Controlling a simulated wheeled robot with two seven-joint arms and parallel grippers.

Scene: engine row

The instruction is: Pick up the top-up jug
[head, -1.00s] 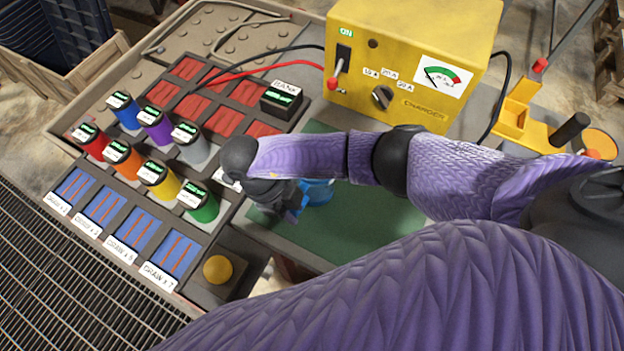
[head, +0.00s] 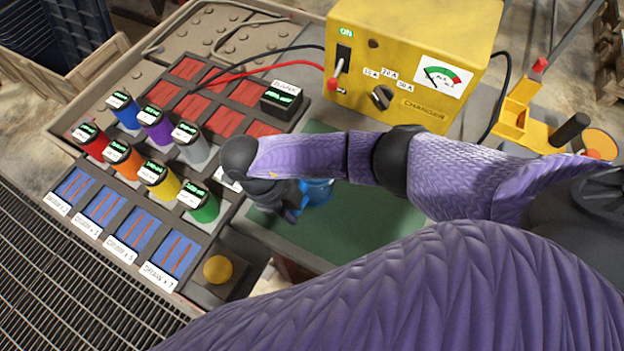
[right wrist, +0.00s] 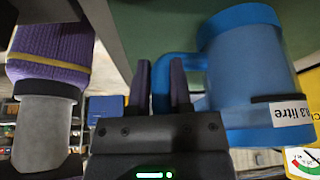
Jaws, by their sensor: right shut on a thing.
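The top-up jug (head: 318,191) is a blue, see-through jug, mostly hidden behind my right arm and gripper in the head view. In the right wrist view the jug (right wrist: 250,75) fills the right side, with a white label reading "0.3 litre". Its handle (right wrist: 163,97) runs between the two dark fingers of my right gripper (right wrist: 159,78), which is shut on it. In the head view my right gripper (head: 297,205) is partly hidden beside the jug, over the green mat (head: 375,215). I cannot tell whether the jug touches the mat. My left gripper is out of view.
A yellow charger (head: 410,60) stands behind the mat, with red and black cables running left. Several coloured cylinders stand in a rack to the left, near a yellow button (head: 217,269). A yellow tool (head: 520,115) lies at the right. The mat's right part is clear.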

